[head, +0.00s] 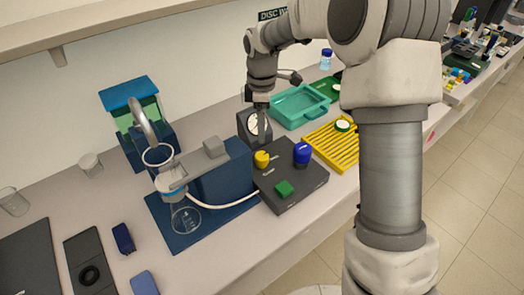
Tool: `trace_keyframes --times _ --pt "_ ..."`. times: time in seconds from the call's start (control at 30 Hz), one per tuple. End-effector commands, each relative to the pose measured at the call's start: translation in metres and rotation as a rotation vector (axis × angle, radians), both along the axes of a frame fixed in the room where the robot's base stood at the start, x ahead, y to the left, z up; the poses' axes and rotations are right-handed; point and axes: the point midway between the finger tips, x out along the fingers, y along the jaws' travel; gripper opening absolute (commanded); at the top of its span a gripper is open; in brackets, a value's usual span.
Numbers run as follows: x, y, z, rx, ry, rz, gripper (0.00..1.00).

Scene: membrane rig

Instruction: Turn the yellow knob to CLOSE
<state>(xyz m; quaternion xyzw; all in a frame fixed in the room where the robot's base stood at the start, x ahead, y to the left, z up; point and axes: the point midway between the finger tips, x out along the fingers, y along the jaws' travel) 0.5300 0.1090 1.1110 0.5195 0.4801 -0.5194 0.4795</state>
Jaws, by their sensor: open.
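The yellow knob (262,159) sits on top of a dark control box (308,183) in the middle of the bench, towards its back left corner. Its markings are too small to read. My gripper (261,105) hangs pointing down behind the yellow knob, in line with the round-faced gauge (255,124) and apart from the knob. It is open and nothing shows between its small fingers.
A blue rig (226,172) with a clamped glass vessel stands left of the box, joined by a white tube (235,202). A teal tray (302,106) and a yellow rack (335,148) lie to the right. A shelf (90,22) overhangs at upper left.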

Motion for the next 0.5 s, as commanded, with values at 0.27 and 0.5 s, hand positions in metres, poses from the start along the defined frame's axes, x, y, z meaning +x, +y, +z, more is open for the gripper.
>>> trace_keyframes --times 0.27,0.5 --pt "-0.001 -0.001 -0.062 -0.002 0.004 0.0 0.84" --pt "0.0 0.0 -0.097 -0.001 0.002 -0.001 0.84"
